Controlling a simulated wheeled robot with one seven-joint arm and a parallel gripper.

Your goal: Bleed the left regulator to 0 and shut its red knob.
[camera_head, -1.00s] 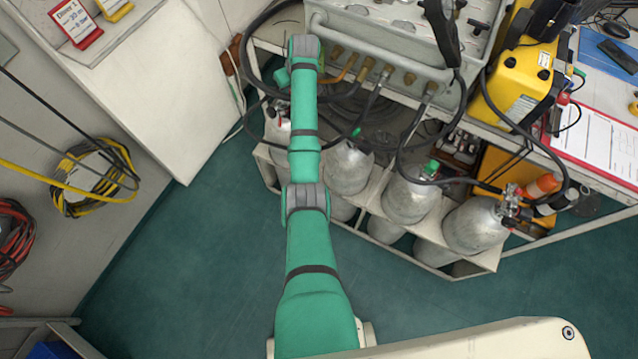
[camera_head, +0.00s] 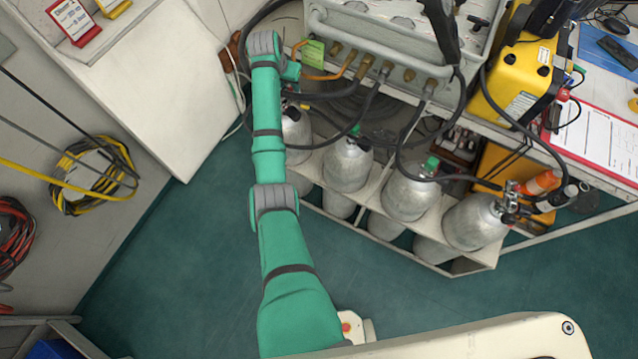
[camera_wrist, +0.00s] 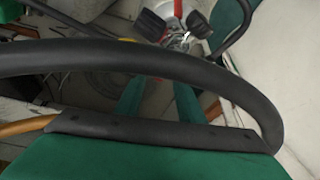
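In the head view my arm reaches up to the panel's left end, and its wrist hides my gripper. I see no dial to read. The leftmost grey cylinder (camera_head: 297,130) stands below my wrist in the head view. Its top is partly covered.
A thick black hose (camera_wrist: 150,55) arcs close across the wrist view. More hoses (camera_head: 400,145) hang from the grey panel (camera_head: 385,45) over the other cylinders (camera_head: 347,165). A yellow case (camera_head: 515,80) stands at the right.

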